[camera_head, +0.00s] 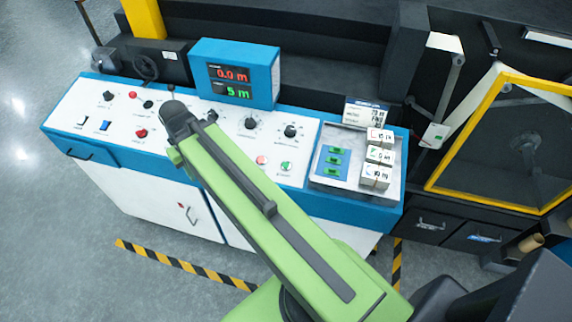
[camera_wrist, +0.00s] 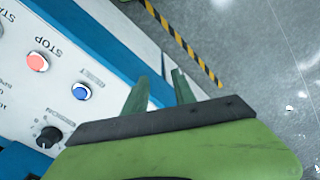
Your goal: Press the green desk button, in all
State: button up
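The green desk button (camera_head: 286,167) is small and round on the white top of the blue-edged desk (camera_head: 90,101), right of a pale red button (camera_head: 262,160). My arm passes just left of both in the head view and hides part of the desk.
A blue button (camera_wrist: 81,91) and a black knob (camera_wrist: 49,136) are near the red one. A display (camera_head: 234,76) reads 0.0 m and 5 m. Floor in front has striped tape (camera_head: 185,266).

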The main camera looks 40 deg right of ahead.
grip_shut()
dwell(1.4)
